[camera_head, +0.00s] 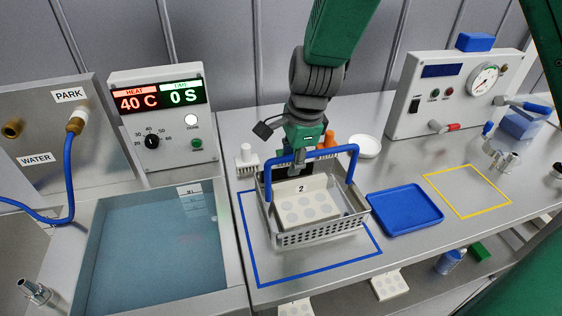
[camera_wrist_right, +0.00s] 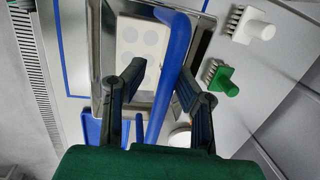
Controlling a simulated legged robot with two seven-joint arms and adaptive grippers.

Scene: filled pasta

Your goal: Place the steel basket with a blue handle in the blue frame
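The steel basket (camera_head: 318,236) stands over the blue frame (camera_head: 318,273) on the bench, mostly inside its outline. Its blue handle (camera_head: 337,150) is upright, and a white tray with round hollows and a "2" label (camera_head: 301,188) is inside. My right gripper (camera_head: 299,160) comes down from above to the handle. In the right wrist view, the fingers of my right gripper (camera_wrist_right: 160,78) are apart on either side of the blue handle (camera_wrist_right: 178,50), which lies nearer the right finger. My left gripper is not in view.
A water bath (camera_head: 155,250) lies left of the frame. A blue tray (camera_head: 405,209) and a yellow frame (camera_head: 468,191) lie to the right. Brushes (camera_head: 246,160) and a white bowl (camera_head: 367,146) stand behind the basket. A gauge box (camera_head: 455,92) stands at the back right.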

